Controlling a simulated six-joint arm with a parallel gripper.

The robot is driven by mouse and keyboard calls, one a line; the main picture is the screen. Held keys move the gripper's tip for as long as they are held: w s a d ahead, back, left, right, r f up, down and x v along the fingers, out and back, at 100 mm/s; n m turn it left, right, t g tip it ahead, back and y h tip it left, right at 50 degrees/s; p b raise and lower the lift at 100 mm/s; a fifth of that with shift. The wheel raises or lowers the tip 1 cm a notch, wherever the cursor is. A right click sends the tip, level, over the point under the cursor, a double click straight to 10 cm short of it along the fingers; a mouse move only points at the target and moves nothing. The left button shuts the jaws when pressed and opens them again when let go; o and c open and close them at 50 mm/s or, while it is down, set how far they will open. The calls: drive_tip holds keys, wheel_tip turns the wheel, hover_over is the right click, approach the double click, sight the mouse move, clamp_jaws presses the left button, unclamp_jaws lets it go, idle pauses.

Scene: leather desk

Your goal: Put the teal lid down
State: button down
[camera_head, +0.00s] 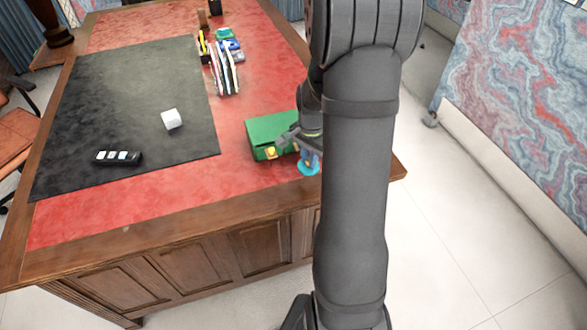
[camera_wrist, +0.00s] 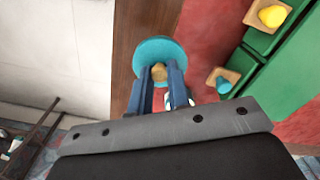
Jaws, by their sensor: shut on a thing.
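The teal lid (camera_wrist: 152,50) is a round disc with a small tan knob in its middle. My gripper (camera_wrist: 160,75) has its two blue fingers shut on this knob in the wrist view. In the head view the lid (camera_head: 309,169) shows below my gripper (camera_head: 309,155), just right of the green box and close to the desk's front right edge. I cannot tell whether the lid touches the desk. My arm hides part of that area.
A white cube (camera_head: 171,119) and a black strip with white pieces (camera_head: 118,158) lie on the dark mat (camera_head: 90,115). Files (camera_head: 224,75) stand farther back. Red desktop (camera_head: 190,180) is clear in front.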

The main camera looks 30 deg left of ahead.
hover_over(293, 176)
wheel_tip(293, 176, down, 3)
drive_tip(key=shift+f, duration=1.95)
drive_tip(key=shift+f, duration=0.1)
drive_tip(key=c, duration=1.4)
unclamp_jaws()
drive_tip(key=shift+o, duration=0.2)
wheel_tip(293, 176, up, 12)
